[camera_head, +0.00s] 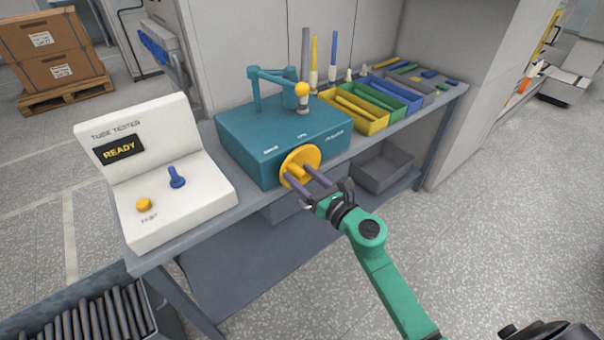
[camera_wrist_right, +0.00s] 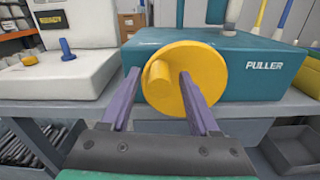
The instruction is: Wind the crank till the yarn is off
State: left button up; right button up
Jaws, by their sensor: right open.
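The crank is a yellow disc (camera_head: 308,156) with a stubby yellow knob, on the front of a teal box (camera_head: 260,150) marked PULLER. The disc also shows in the right wrist view (camera_wrist_right: 185,65), with its knob (camera_wrist_right: 157,76) left of centre. My right gripper (camera_head: 298,177) is open at the disc; its purple fingers, in the wrist view (camera_wrist_right: 157,90), appear on either side of the knob. I cannot tell whether they touch it. A teal bracket (camera_head: 256,90) and a small post with a yellow ball (camera_head: 302,89) stand on the box. I cannot make out any yarn for certain.
A white tube tester (camera_head: 190,200) reading READY stands left on the bench. A grey bin (camera_head: 385,168) sits below; a crate of dark tubes (camera_head: 165,310) is at lower left.

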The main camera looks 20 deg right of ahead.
jog(key=shift+c, duration=0.4)
grip_shut()
jog(key=shift+r+m, duration=0.15)
jog(key=shift+m, duration=0.15)
